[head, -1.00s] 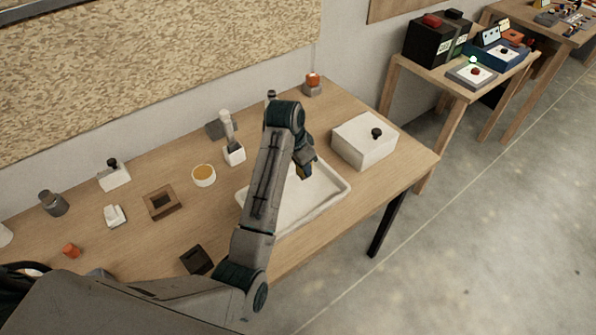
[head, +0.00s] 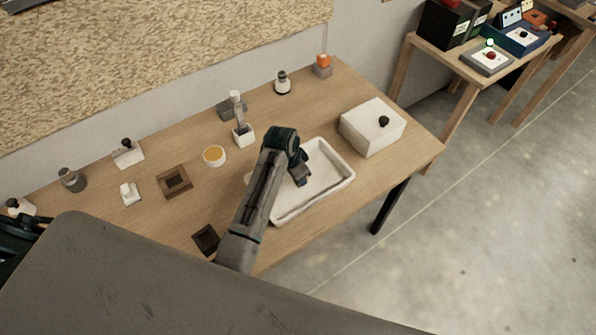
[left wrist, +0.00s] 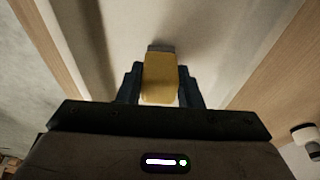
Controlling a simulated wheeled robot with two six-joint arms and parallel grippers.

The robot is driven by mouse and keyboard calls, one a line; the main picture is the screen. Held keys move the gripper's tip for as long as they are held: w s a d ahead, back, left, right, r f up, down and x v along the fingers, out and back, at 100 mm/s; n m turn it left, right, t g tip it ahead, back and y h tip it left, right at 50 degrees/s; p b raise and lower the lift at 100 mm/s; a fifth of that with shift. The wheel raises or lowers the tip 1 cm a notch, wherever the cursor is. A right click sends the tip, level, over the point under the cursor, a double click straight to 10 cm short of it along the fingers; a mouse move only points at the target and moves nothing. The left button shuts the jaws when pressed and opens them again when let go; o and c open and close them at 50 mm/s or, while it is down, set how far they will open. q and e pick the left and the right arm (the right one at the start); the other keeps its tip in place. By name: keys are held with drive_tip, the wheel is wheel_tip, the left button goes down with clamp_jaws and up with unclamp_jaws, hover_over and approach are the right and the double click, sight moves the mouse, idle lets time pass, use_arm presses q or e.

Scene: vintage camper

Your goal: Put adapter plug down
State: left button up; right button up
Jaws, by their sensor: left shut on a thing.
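My left gripper (head: 301,174) is over the white tray (head: 341,183) on the wooden table, pointing down. In the left wrist view the gripper (left wrist: 160,88) is shut on a yellow block with a grey end, which I take to be the adapter plug (left wrist: 161,75). The pale tray floor lies beyond the plug; I cannot tell whether the plug touches it. In the head view the plug is hidden by the gripper. My right gripper is not in view.
A white box with a black knob (head: 372,127) stands right of the tray. Left of it are a bowl with orange contents (head: 214,156), a white holder (head: 243,135), a brown square frame (head: 174,182) and a dark square block (head: 206,239). The table's front edge is close to the tray.

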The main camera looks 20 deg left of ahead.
use_arm(q)
drive_tip(key=shift+f, duration=0.15)
drive_tip(key=o, duration=1.1)
drive_tip(key=b+v, duration=0.4)
drive_tip(key=v, duration=0.8)
